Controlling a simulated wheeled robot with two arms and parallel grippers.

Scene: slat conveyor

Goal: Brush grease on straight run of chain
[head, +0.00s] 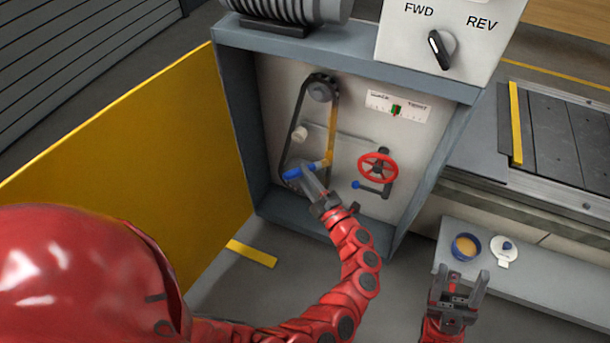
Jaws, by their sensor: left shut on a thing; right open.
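The dark chain (336,105) runs as a tall loop around an upper sprocket (320,91) inside the open drive housing. The lower part of its right straight run looks yellow with grease (331,146). My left gripper (307,174) is shut on a blue-handled brush (292,173) at the foot of the loop. The brush's yellowish head (322,164) is at the lower end of the right run; I cannot tell whether it touches. The gripper hides part of the lower loop. My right gripper (462,287) is open and empty, in front of a blue grease pot (466,247).
A red handwheel (378,167) and a tension gauge (397,106) are right of the chain. A yellow panel (150,150) stands open at left. The FWD/REV switch (440,50) is above.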

